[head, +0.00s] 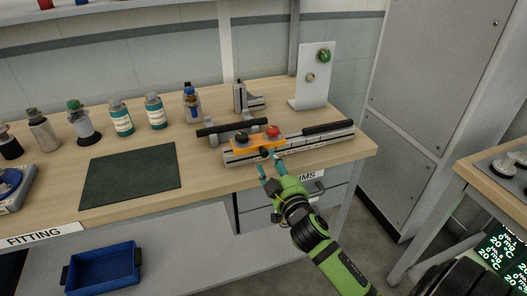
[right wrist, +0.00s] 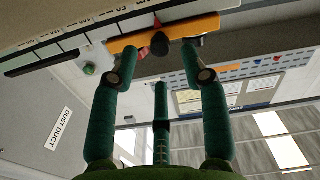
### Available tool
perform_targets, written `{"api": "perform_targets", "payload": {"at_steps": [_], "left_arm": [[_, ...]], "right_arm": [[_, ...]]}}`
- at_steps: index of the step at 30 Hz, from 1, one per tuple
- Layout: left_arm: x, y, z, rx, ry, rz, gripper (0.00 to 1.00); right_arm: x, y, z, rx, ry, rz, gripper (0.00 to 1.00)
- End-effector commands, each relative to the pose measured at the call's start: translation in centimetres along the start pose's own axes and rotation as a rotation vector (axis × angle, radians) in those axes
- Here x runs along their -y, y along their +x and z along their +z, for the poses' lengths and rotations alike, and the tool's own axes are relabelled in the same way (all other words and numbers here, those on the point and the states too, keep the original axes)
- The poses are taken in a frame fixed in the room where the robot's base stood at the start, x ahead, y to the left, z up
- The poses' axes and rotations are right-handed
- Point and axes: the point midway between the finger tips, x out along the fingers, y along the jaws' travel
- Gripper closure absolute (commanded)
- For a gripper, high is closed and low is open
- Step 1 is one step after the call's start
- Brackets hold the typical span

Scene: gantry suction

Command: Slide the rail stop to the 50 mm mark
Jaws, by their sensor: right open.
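The rail stop (head: 258,143) is an orange block on a grey rail (head: 312,145) near the bench's front right edge. A red knob (head: 273,131) and a dark knob (head: 242,139) stand on it. My right gripper (head: 270,164) is open, its teal fingertips just in front of the stop. Scale marks show along the rail, but the stop's reading is illegible. My left gripper is not in view.
A dark bar on supports (head: 232,127) stands behind the rail, and a black grip (head: 327,128) lies on its right end. A white upright panel (head: 316,75) is at the back. Bottles (head: 121,117) and a dark mat (head: 130,175) are left; bare bench lies between mat and rail.

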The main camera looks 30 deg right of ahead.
Motion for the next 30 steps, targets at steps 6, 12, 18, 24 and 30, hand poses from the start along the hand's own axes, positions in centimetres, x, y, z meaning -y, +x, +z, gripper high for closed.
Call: {"api": "perform_targets", "payload": {"at_steps": [6, 12, 18, 24, 30], "left_arm": [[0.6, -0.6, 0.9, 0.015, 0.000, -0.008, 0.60], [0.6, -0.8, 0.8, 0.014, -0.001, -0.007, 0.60], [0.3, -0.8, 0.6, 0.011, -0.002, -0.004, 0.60], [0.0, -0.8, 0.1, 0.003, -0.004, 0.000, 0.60], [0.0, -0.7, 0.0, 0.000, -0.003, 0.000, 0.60]], "right_arm": [[-0.1, 3.6, -0.2, -0.001, -0.001, 0.000, 0.54], [0.0, 5.3, 0.0, 0.001, -0.002, -0.001, 0.54], [0.0, 5.6, 0.0, 0.001, -0.001, -0.002, 0.54], [0.0, 5.6, 0.1, 0.001, -0.001, -0.002, 0.94], [0.0, 5.5, 0.1, 0.003, -0.001, -0.002, 1.00]]}}
